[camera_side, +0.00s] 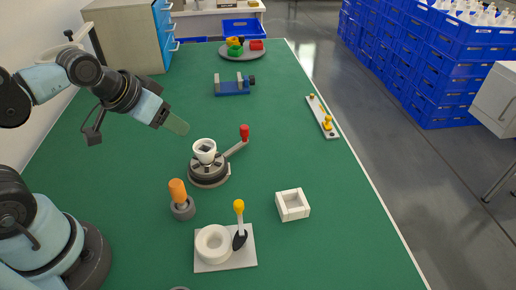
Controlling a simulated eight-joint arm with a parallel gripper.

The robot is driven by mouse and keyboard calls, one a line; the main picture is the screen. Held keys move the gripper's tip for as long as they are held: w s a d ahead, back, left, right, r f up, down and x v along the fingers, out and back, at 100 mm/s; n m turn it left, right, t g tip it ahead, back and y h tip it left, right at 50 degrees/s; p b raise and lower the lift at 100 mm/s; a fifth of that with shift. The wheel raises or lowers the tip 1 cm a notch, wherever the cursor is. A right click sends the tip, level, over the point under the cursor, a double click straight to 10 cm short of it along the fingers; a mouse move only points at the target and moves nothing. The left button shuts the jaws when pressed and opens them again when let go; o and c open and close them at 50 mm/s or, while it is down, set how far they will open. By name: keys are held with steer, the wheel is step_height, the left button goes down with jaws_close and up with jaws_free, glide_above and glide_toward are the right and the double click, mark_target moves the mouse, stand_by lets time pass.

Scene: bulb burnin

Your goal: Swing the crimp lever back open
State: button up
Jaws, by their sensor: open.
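A dark round base (208,176) stands mid-table with a white cup-like part (204,150) on top. A grey lever (235,149) with a red knob (244,132) sticks out from it toward the upper right. Nearer, a pale plate (226,264) carries a white ring (213,244) and an upright lever with a yellow knob (238,206). Which one is the crimp lever I cannot tell for sure. My gripper (177,125) is above the table, up and left of the round base, apart from both levers. It is open, with nothing visible in it; its fingers overlap in this view.
An orange-handled tool (178,191) stands in a dark holder left of the round base. A white square box (292,205) lies to the right. A blue vise (233,86), a strip with yellow parts (322,117) and a grey disc (229,52) with coloured pieces are farther back. The right middle is clear.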

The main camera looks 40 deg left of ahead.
step_height(320, 180, up, 3)
steer(key=m+g, duration=0.3)
steer(key=g, duration=0.4)
glide_above(244, 127)
step_height(244, 127, down, 12)
steer(key=shift+f, duration=0.1)
stand_by(0.4)
jaws_close()
